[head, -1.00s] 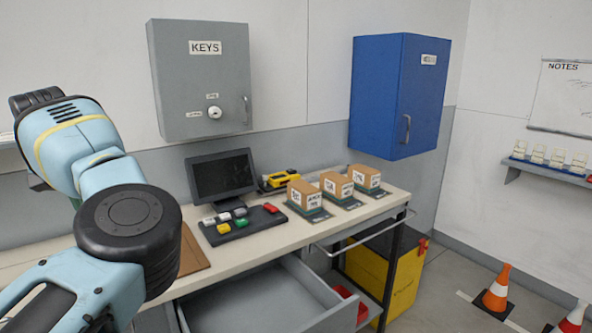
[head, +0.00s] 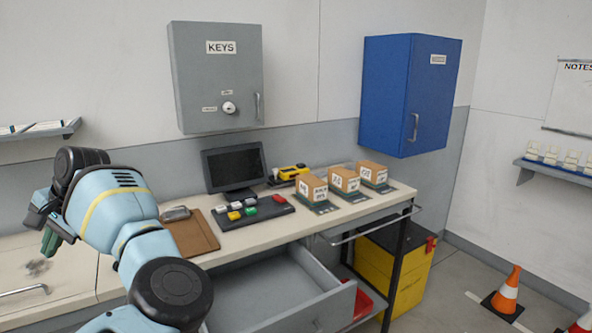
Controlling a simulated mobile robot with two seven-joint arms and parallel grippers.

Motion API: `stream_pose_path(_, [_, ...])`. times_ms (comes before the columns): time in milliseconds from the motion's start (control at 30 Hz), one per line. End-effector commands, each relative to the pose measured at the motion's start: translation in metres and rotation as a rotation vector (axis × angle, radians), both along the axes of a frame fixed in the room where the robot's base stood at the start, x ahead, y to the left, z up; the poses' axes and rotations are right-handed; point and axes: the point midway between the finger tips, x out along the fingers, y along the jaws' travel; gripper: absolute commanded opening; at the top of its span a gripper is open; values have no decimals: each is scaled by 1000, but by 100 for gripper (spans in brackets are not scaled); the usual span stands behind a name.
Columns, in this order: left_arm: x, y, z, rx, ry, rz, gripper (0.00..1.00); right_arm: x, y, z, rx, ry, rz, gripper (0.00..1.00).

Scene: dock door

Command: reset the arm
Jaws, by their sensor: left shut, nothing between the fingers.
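My left arm (head: 112,205) comes in from the lower left, bent at a dark round joint (head: 172,292) in front of the open drawer. Its wrist folds over to the left, and my left gripper (head: 47,238) points down at the far left, over the pale counter. The gripper is small and partly hidden by the wrist; its fingers are shut and empty. My right gripper is out of view.
The open drawer (head: 290,300) juts from the desk (head: 350,212). On the desk are a clipboard (head: 192,236), button panel (head: 262,216), monitor (head: 234,167) and boxes (head: 311,188). A grey key cabinet (head: 217,80) and blue cabinet (head: 410,95) hang above. Traffic cones (head: 506,296) stand right.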

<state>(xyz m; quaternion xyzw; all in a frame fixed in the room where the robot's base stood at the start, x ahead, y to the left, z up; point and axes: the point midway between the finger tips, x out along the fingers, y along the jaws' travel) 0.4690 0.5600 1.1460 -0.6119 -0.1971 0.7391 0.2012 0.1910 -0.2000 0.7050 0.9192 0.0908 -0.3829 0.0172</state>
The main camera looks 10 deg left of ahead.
Motion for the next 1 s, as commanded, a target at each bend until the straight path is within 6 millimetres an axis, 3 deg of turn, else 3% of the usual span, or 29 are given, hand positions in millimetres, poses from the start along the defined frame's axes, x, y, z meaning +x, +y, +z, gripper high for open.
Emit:
stream_pose_path(67, [-21, 22, -9, 130, 157, -45, 0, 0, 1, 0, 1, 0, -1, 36])
stream_pose_path(200, [-48, 51, -6, 358, 475, -156, 0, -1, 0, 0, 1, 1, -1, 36])
stream_pose_path(333, [-60, 63, 5, 542, 802, -269, 0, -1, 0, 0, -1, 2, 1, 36])
stream_pose_path(467, [-58, 59, 17, 705, 1154, -384, 0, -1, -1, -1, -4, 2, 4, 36])
stream_pose_path(633, [-37, 33, 18, 887, 1641, -528, 0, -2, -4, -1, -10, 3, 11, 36])
stream_pose_path(767, [-14, 0, 1, 1009, 2029, -621, 0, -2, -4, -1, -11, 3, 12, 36])
stream_pose_path(867, [3, -33, -25, 1099, 2333, -677, 0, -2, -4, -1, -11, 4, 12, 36])
stream_pose_path(1000, [18, -85, -78, 1227, 2761, -718, 0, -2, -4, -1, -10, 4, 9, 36])
